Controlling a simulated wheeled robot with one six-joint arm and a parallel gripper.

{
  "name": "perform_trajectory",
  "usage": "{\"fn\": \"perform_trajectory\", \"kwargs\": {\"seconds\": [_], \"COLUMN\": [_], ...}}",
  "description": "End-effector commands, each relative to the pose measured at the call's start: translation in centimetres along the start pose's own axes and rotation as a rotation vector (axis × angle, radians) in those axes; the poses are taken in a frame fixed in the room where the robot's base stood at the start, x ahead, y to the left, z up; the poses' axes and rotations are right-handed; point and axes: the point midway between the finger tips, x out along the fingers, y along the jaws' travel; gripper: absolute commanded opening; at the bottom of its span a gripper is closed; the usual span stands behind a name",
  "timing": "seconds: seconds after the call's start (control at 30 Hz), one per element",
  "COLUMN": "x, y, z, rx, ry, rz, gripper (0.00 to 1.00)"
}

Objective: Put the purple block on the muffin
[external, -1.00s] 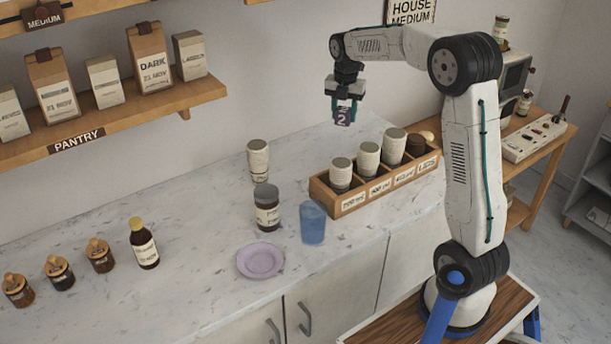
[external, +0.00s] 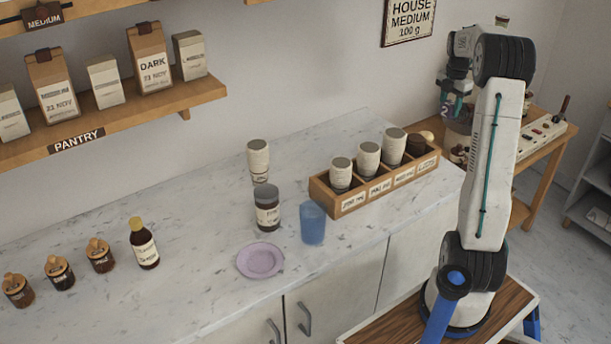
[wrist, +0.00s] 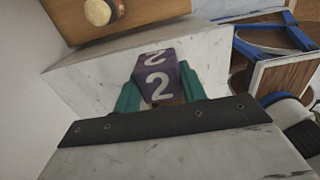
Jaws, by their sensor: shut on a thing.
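The purple block (wrist: 158,82), with a white 2 on its faces, is held between the green fingers of my gripper (wrist: 160,98). In the external view my gripper (external: 452,106) is up at the right, beyond the crate's right end, partly hidden by my arm, with a bit of the block (external: 446,110) showing. I cannot clearly identify the muffin. A small tan rounded top (external: 427,136) shows behind the crate's right end. A round tan-topped thing (wrist: 98,12) on wood shows at the wrist view's top left; either may be it.
A wooden crate (external: 350,204) holds several cups on the marble counter. A blue cup (external: 313,224), a dark jar (external: 267,208) and a purple plate (external: 260,260) stand left of it. A wooden side table (external: 540,152) with a white switch box is at the right.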

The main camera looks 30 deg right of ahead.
Motion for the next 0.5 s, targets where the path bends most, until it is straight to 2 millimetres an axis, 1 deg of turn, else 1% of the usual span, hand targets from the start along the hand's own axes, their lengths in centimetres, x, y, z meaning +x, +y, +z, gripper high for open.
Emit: {"fn": "perform_trajectory", "kwargs": {"seconds": [0.03, 0.1, 0.17, 0.2, 0.33, 0.43, 0.5], "x": [1.2, 2.9, 4.1, 5.2, 8.4, 10.3, 11.2], "y": [0.0, 0.0, 0.0, 0.1, 0.1, 0.1, 0.2], "z": [-0.2, -0.2, -0.2, -0.2, -0.2, -0.2, -0.2], "rx": [-0.002, -0.003, -0.003, -0.003, -0.003, -0.004, -0.004], "ry": [0.004, 0.005, 0.004, 0.004, 0.004, 0.003, 0.002], "rz": [-0.005, -0.005, -0.004, -0.004, -0.004, -0.003, -0.002], "gripper": [0.15, 0.15, 0.15, 0.15, 0.15, 0.15, 0.15]}}
